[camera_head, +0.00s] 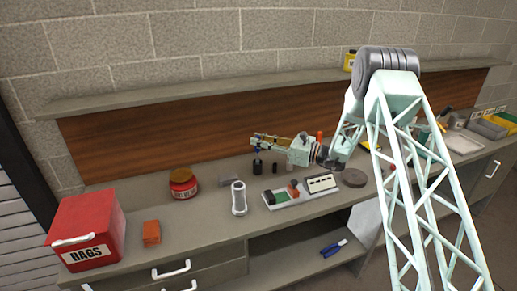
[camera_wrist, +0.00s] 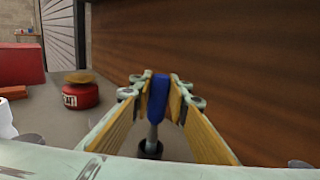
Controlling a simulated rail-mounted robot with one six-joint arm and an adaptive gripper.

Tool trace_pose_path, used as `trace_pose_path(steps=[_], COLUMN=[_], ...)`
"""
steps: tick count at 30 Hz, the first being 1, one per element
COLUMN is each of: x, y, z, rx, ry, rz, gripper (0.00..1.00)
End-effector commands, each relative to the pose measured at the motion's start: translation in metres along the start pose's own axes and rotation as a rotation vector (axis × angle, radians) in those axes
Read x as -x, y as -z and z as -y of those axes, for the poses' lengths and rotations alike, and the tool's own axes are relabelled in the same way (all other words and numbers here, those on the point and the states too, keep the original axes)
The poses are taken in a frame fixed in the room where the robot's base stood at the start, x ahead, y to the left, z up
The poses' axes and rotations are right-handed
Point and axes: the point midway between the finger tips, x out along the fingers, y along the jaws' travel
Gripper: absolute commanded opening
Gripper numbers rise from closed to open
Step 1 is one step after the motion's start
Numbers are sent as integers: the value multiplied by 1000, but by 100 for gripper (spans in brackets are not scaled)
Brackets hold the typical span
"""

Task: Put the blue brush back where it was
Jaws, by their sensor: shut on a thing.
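The blue brush (camera_wrist: 158,98) is upright between the fingertips of my gripper (camera_wrist: 160,88) in the wrist view. My gripper is shut on its blue upper part, and a grey lower part runs down below the fingers. The brush's lower end meets a small black holder (camera_wrist: 151,149); I cannot tell how deep it sits in it. In the head view my gripper (camera_head: 258,141) reaches left over the bench, with a bit of the blue brush (camera_head: 258,151) under the fingertips and the black holder (camera_head: 257,167) directly below.
Small dark pieces (camera_head: 275,168) stand right of the holder. A red jar (camera_head: 183,184), a grey upright container (camera_head: 239,198) and a tray of small parts (camera_head: 300,191) are nearby. A red RAGS box (camera_head: 88,230) is at the left. The wooden back panel (camera_head: 190,132) is close behind.

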Motion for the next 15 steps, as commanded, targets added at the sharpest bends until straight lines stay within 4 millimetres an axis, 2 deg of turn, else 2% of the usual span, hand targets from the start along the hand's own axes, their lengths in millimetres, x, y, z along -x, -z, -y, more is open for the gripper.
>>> trace_pose_path(steps=[15], x=[0], y=[37], z=[0], rx=[-1], ry=[0], rz=[0], gripper=[5])
